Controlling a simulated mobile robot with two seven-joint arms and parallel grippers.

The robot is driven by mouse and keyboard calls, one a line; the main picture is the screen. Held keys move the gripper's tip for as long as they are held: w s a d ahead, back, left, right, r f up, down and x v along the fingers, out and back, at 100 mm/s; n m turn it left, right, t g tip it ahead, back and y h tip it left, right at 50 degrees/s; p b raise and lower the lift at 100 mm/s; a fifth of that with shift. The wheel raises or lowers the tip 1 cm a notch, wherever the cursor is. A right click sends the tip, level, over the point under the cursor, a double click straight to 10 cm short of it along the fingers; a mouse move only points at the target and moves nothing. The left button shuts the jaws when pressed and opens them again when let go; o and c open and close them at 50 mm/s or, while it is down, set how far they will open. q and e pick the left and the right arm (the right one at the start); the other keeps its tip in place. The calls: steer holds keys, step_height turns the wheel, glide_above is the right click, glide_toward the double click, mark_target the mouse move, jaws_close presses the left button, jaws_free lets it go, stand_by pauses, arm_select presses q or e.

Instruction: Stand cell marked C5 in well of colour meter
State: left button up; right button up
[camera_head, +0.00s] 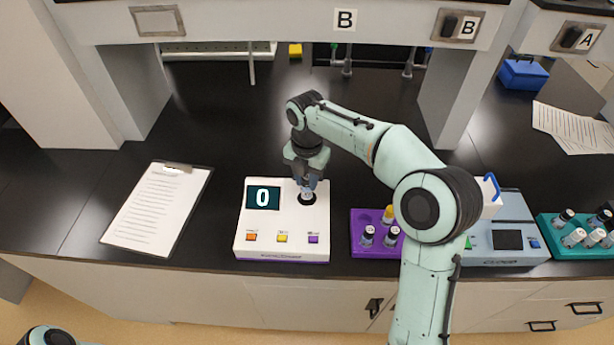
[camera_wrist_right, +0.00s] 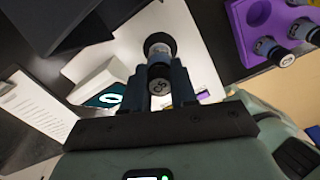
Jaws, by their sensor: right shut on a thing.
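The colour meter (camera_head: 283,243) is a white box on the black bench, its dark display reading 0, with several coloured buttons on its front. Its round black well (camera_head: 307,199) is at the right of its top and also shows in the right wrist view (camera_wrist_right: 157,40). My right gripper (camera_head: 307,187) points down over the well, shut on the black-capped cell marked C5 (camera_wrist_right: 160,86). The cell's lower end lines up with the well; I cannot tell how far, if at all, it is inside. My left gripper is out of view.
A purple rack (camera_head: 361,250) with several cells stands right of the meter. A grey instrument (camera_head: 507,240) and a teal rack (camera_head: 563,250) with more cells are farther right. A clipboard (camera_head: 157,208) lies left. The bench behind the meter is clear.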

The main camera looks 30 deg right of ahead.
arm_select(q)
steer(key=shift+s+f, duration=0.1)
arm_select(e)
steer(key=shift+f, duration=0.15)
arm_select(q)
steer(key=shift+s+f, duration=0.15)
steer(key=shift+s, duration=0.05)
arm_select(e)
steer(key=shift+f, duration=0.55)
steer(key=shift+f, duration=0.1)
steer(key=shift+f+b, duration=0.35)
steer(key=shift+f, duration=0.3)
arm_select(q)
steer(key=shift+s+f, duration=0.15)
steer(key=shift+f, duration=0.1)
arm_select(e)
steer(key=o, duration=1.6)
